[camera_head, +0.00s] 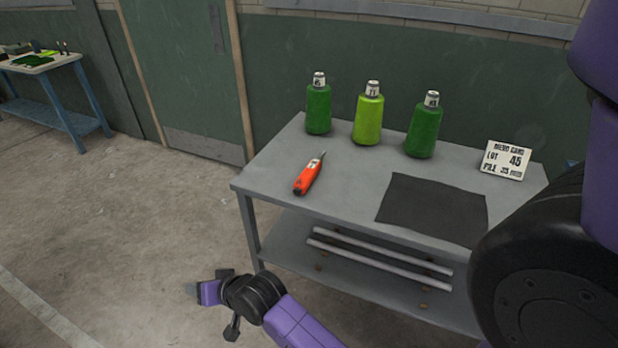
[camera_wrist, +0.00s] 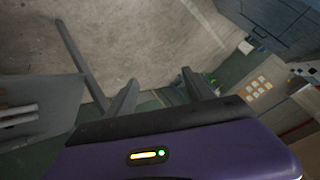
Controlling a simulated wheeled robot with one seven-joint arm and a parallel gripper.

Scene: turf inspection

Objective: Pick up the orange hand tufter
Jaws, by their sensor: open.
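The orange hand tufter (camera_head: 308,176) lies on the left part of the grey table top (camera_head: 270,185) in the head view, its thin metal tip pointing to the back right. My gripper (camera_head: 191,290) is to the left of the table's front, apart from the tufter and lower in the picture. In the wrist view my gripper (camera_wrist: 160,92) shows two dark fingers spread apart with nothing between them. The tufter does not show in the wrist view.
A dark mat (camera_head: 432,207) and a lot card (camera_head: 505,159) are at right. Pale rods (camera_head: 370,258) lie on the lower shelf. Floor at left is clear.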

